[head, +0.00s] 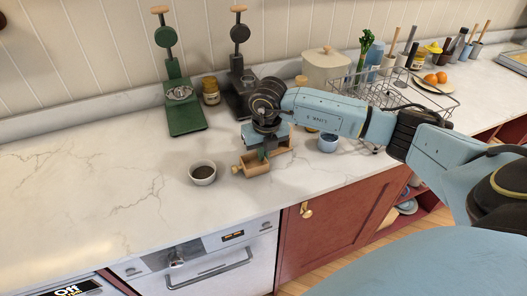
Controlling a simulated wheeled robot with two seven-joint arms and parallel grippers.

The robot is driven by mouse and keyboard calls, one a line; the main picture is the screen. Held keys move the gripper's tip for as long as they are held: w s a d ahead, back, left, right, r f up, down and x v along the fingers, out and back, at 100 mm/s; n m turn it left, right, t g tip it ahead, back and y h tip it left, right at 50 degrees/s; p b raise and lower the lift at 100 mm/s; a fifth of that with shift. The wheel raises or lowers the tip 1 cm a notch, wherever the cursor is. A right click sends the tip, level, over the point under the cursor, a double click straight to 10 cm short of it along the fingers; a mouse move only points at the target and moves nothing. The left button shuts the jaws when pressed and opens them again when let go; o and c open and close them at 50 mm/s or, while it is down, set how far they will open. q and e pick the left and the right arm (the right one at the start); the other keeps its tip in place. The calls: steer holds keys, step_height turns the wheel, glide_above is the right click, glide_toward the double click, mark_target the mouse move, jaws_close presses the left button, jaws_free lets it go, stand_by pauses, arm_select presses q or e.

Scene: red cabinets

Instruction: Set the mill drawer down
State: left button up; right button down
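The mill drawer (256,168), a small wooden box with a round knob on its left end, is at or just above the white marble counter near its front edge. My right gripper (262,154) points down from above, with its fingers at the drawer's wall. It looks shut on the drawer, though the wrist partly hides the grip. Whether the drawer's underside touches the counter is hard to tell. A wooden block (282,143), perhaps the mill's base, is close behind it, mostly hidden by my gripper. My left gripper is out of view.
A white cup with dark contents (203,173) stands left of the drawer; a blue cup (328,143) stands right. Behind are a green press (184,115), a dark press (240,95), a jar (211,92) and a wire rack (415,92). The counter's left side (90,180) is clear.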

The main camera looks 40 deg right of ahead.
steer(key=shift+f, duration=0.15)
steer(key=c, duration=1.7)
jaws_free()
steer(key=r, duration=0.4)
steer(key=s+r, duration=0.1)
steer(key=r, duration=0.7)
steer(key=shift+s+a+r, duration=0.15)
steer(key=shift+s+a, duration=0.05)
steer(key=shift+s, duration=0.2)
